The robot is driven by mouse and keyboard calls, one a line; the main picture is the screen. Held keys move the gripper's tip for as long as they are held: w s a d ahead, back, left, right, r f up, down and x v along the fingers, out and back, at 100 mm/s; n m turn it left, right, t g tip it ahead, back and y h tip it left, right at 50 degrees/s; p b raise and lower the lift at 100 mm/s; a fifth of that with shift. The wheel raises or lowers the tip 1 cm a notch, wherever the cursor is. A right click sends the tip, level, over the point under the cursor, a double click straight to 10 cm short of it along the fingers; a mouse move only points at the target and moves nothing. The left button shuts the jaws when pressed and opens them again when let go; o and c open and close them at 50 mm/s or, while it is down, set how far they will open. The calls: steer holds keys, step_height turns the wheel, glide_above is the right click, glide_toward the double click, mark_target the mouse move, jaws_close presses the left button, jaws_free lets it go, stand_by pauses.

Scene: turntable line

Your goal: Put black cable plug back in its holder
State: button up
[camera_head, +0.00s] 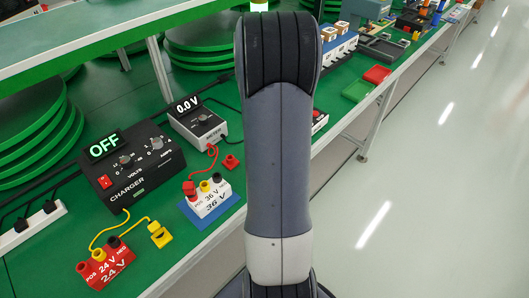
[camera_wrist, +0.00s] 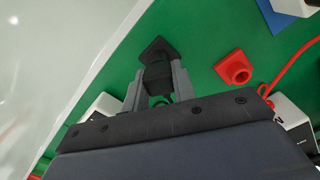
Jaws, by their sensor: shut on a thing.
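My gripper (camera_wrist: 158,80) is shut on the black cable plug (camera_wrist: 157,76) in the wrist view. A black square base, the black holder (camera_wrist: 157,47), lies just beyond the plug on the green table. The plug overlaps the holder in the picture, and I cannot tell whether it is inside it or just above it. The fingers cover the plug's sides. In the head view my own arm hides the gripper, plug and black holder.
A red holder (camera_wrist: 233,68) stands right of the gripper; a red cable runs near it. The head view shows the charger (camera_head: 133,165) reading OFF, the meter (camera_head: 200,125) reading 0.0 V, a white 36 V block (camera_head: 208,197) and a red 24 V block (camera_head: 104,267).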

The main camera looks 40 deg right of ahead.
steer(key=o, duration=1)
steer(key=shift+o, duration=0.2)
steer(key=shift+r, duration=0.15)
steer(key=shift+r+p, duration=2.95)
steer(key=shift+r, duration=0.7)
